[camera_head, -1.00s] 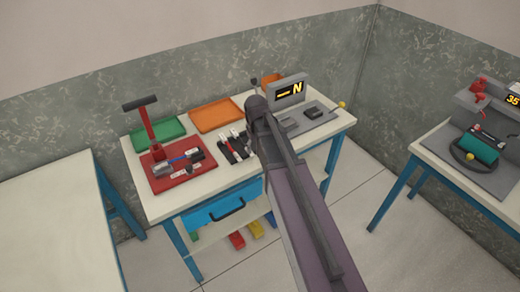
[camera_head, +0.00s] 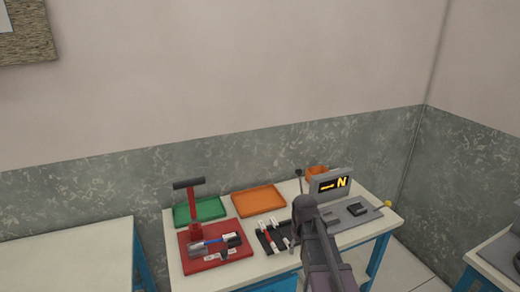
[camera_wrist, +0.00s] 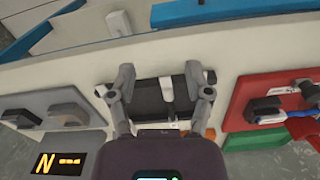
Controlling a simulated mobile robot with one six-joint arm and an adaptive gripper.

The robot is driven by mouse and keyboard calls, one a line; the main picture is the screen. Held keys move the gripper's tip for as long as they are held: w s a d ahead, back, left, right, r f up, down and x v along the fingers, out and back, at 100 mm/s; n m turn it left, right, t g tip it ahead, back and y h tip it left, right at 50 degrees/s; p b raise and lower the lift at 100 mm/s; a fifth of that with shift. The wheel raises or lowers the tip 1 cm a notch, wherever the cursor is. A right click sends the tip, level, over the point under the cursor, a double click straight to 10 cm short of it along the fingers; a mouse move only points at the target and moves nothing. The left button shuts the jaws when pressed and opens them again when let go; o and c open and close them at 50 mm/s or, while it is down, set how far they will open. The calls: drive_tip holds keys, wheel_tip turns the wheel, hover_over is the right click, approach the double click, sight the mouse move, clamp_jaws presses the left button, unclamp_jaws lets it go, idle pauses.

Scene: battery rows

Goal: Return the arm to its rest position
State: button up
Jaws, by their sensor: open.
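My gripper (camera_wrist: 162,92) shows in the wrist view with its two fingers spread apart. It is open and nothing is between the fingertips that I can see it holding. It hangs above the black battery holder (camera_wrist: 148,108), which has white-and-dark cells in it. In the head view my arm covers part of the table, and the fingers are hidden behind it. The black holder also shows in the head view (camera_head: 262,243), just left of my arm.
The white table (camera_head: 190,278) bears a red press stand (camera_head: 222,262), a green tray (camera_head: 200,209), an orange tray (camera_head: 258,200) and a grey tester (camera_head: 331,184) displaying N. A small orange bin (camera_head: 316,173) stands behind. Another white table (camera_head: 70,262) is at left.

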drive_tip(key=s+a+r+m+p, duration=0.1)
drive_tip(key=s+m, duration=0.1)
drive_tip(key=s, duration=0.8)
drive_tip(key=shift+a+r, duration=0.15)
drive_tip(key=shift+r, duration=0.05)
